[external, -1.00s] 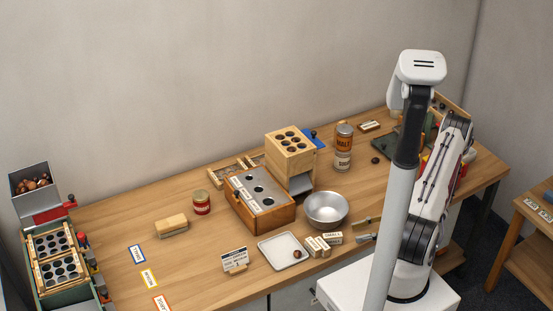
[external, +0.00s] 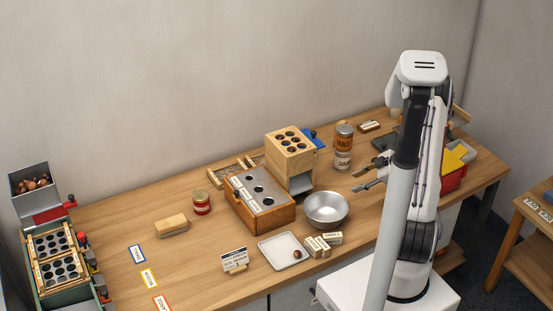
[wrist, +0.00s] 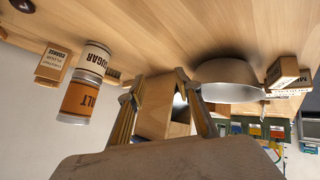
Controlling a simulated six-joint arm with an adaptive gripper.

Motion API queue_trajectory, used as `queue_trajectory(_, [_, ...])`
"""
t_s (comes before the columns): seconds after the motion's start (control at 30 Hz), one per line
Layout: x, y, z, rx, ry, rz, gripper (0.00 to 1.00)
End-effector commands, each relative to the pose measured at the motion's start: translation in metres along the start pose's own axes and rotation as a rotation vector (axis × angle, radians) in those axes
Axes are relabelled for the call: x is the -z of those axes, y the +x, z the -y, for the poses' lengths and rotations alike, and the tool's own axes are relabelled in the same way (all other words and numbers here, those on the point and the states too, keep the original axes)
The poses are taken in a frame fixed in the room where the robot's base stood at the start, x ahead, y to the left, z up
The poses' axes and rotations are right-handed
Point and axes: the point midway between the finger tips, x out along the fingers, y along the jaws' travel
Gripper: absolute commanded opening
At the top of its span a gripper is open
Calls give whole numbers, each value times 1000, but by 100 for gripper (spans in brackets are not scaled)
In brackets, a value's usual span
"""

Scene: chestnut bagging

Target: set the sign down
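A small white printed sign (external: 235,258) stands on a wooden foot near the front edge of the table, left of the white tray, in the external view. My gripper (external: 370,172) is well to its right, above the table between the metal bowl and the cans. Its fingers are apart with nothing between them. The wrist view also shows the spread, empty fingers (wrist: 163,112). I cannot make out the sign in the wrist view.
The white tray (external: 264,247) holds one chestnut, beside small label blocks (external: 318,246). The metal bowl (external: 326,210) and stacked cans (external: 343,146) stand near my gripper. A wooden box with holes (external: 259,205) is centre.

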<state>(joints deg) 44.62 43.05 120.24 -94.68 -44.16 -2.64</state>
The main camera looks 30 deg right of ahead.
Motion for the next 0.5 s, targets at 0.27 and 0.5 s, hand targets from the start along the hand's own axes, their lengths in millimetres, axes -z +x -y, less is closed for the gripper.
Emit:
queue_trajectory(0.27, [32,-30,-55,-157,3,162,34])
queue_trajectory(0.5, [63,-64,-86,-288,41,274,34])
